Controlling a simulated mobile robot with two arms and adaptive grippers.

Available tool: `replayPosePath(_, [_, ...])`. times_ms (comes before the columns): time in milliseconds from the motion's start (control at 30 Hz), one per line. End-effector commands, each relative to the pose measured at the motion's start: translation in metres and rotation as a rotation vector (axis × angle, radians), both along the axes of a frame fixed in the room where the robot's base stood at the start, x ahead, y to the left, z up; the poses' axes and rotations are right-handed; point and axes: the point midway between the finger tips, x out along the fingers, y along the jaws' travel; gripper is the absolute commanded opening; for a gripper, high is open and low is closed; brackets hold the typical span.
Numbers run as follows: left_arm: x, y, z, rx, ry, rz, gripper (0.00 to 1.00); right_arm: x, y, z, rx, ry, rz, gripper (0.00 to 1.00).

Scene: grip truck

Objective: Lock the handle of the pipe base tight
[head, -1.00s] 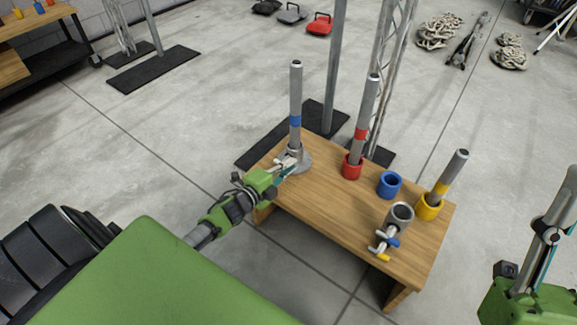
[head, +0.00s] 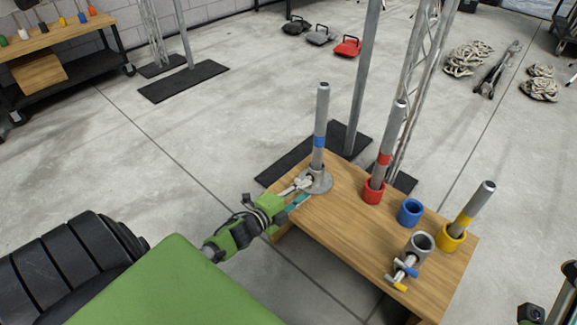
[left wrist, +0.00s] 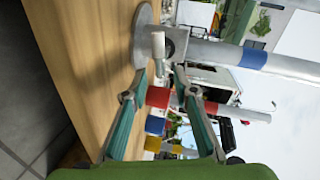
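The round grey pipe base (head: 322,186) stands at the table's left end. An upright grey pipe with a blue band (head: 320,140) stands in it. In the left wrist view the base (left wrist: 142,32) shows edge-on, with a pale stubby handle (left wrist: 158,45) beside the pipe. My left gripper (head: 301,191) is at the base's near-left side. Its teal fingers (left wrist: 160,72) are apart, and the handle lies between or just beyond their tips; contact is unclear. My right gripper (head: 562,300) shows only partly at the lower right edge.
The wooden table (head: 350,225) also bears a red holder (head: 373,191) with a leaning pipe, an empty blue holder (head: 410,211), a yellow holder (head: 450,238) with a tilted pipe, and a grey clamp socket (head: 419,245). A metal post (head: 362,80) stands behind.

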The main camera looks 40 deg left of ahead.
Motion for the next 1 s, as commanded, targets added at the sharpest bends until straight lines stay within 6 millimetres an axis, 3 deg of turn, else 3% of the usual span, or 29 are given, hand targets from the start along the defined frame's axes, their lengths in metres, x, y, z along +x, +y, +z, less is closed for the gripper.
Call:
replayPosePath(200, [-0.047,0.004,0.007,0.000,0.004,-0.001,0.26,0.000,0.000,0.000,0.000,-0.001,0.000,0.42])
replayPosePath(400, [-0.074,0.007,0.014,-0.001,0.002,0.000,0.26,0.000,0.000,0.001,0.001,-0.002,0.000,0.42])
replayPosePath(600, [-0.084,0.009,0.017,0.000,0.000,0.000,0.26,0.000,0.000,0.001,0.001,-0.002,0.000,0.42])
replayPosePath(1000, [-0.084,0.008,0.016,0.000,0.001,0.000,0.26,0.000,0.000,0.001,0.001,-0.002,0.000,0.42])
